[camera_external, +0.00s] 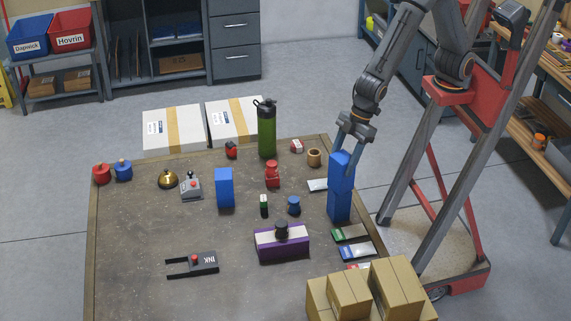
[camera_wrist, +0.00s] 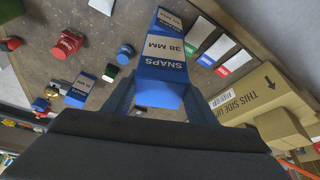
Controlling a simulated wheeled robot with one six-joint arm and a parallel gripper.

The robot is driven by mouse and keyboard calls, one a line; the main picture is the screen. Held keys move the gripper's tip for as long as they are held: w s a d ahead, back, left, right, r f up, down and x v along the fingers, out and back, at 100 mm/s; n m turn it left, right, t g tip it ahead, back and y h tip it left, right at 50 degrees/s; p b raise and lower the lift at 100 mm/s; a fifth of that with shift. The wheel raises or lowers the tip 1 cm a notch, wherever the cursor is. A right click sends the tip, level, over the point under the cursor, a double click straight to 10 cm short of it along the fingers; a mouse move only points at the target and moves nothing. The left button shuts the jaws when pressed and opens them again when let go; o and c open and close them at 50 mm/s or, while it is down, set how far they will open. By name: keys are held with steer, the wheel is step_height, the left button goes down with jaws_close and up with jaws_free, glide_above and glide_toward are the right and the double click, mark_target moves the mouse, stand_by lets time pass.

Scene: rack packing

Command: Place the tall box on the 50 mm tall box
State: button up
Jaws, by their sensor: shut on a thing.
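My gripper (camera_external: 347,150) is at the right side of the table, shut on a blue box (camera_external: 341,168) marked "SNAPS 38 MM", which also shows between my fingers in the wrist view (camera_wrist: 160,68). The held box is upright. Below it is a second blue section (camera_external: 340,205) with its own pale label in the wrist view (camera_wrist: 169,20); it looks like another box under the held one. I cannot tell whether they touch. Another blue box (camera_external: 224,188) stands upright alone left of centre, with a SNAPS label too small to read surely in the wrist view (camera_wrist: 80,90).
Cartons (camera_external: 372,290) stand at the front right corner, near small coloured cards (camera_external: 350,234). A purple block (camera_external: 282,243) with a black-knobbed item, a blue pot (camera_external: 294,205) and a red figure (camera_external: 272,174) stand mid-table. A green bottle (camera_external: 267,130) stands behind.

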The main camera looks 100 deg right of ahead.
steer(key=shift+f, duration=0.15)
steer(key=o, duration=1.3)
steer(key=shift+r, duration=0.25)
steer(key=b+v, duration=0.2)
steer(key=v, duration=1)
steer(key=s+d+f+m+g, duration=0.1)
steer(key=s+d+f, duration=0.3)
steer(key=d, duration=0.5)
steer(key=s+d+f+m+g+h, duration=0.1)
steer(key=s+d+f+m, duration=0.1)
steer(key=s+d+f, duration=0.3)
steer(key=s+d+f+m, duration=0.1)
steer(key=s+d+f, duration=0.4)
steer(key=d, duration=0.7)
steer(key=shift+s+d+g+h, duration=0.35)
steer(key=shift+s+g+h, duration=0.05)
